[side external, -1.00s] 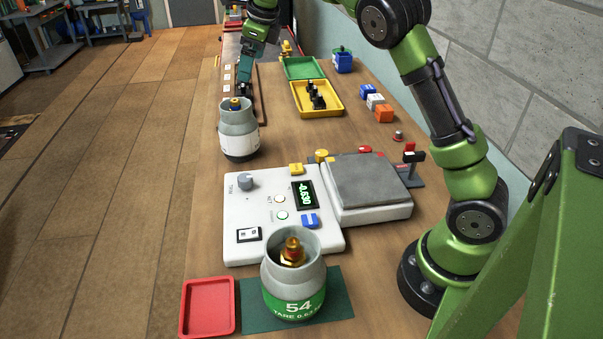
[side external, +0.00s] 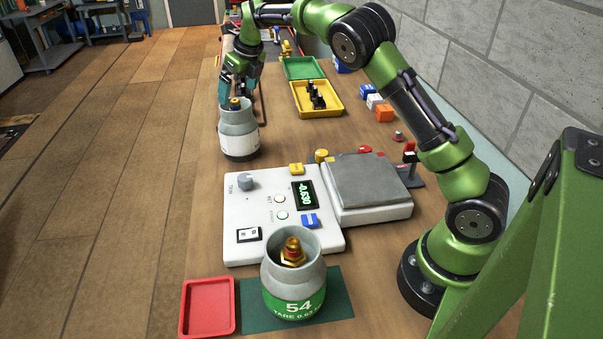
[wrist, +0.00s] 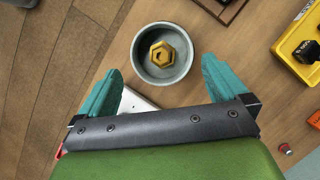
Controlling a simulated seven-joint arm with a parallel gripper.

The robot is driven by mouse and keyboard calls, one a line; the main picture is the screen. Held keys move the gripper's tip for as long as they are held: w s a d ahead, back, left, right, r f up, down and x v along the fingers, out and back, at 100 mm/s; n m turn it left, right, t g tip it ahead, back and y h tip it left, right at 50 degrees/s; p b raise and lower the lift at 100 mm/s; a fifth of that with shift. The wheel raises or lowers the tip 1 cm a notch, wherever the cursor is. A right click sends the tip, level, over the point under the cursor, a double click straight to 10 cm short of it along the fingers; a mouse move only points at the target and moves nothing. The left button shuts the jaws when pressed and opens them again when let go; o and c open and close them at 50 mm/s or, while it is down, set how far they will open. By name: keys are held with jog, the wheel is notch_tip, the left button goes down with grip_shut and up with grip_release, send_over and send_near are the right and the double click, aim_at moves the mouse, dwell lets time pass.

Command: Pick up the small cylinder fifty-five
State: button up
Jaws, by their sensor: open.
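A small grey cylinder (side external: 238,143) with a white band and a brass valve stands upright on the bench, left of the scale's far end. No number is readable on it. My gripper (side external: 240,90) is above and just behind it in the side view. In the wrist view the cylinder's round collar (wrist: 139,62) and hex brass valve lie just beyond my open teal fingertips (wrist: 164,75), roughly centred between them. Nothing is between the fingers. A second cylinder (side external: 293,298) with a green band marked 54 stands upright on a green mat at the front.
A white scale (side external: 260,215) with a grey plate (side external: 370,185) stands between the two cylinders; its display reads about -0.630. A red tray (side external: 208,308) lies front left. A yellow tray (side external: 335,111) with black pieces and several coloured blocks stand farther right.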

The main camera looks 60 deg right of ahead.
aim_at(236, 100)
jog(key=shift+x, duration=2.75)
jog(key=shift+s+d, duration=0.1)
jog(key=shift+s, duration=0.05)
jog(key=c, duration=1.6)
jog(key=shift+r, duration=0.2)
jog(key=shift+c, duration=0.7)
jog(key=shift+r, duration=0.1)
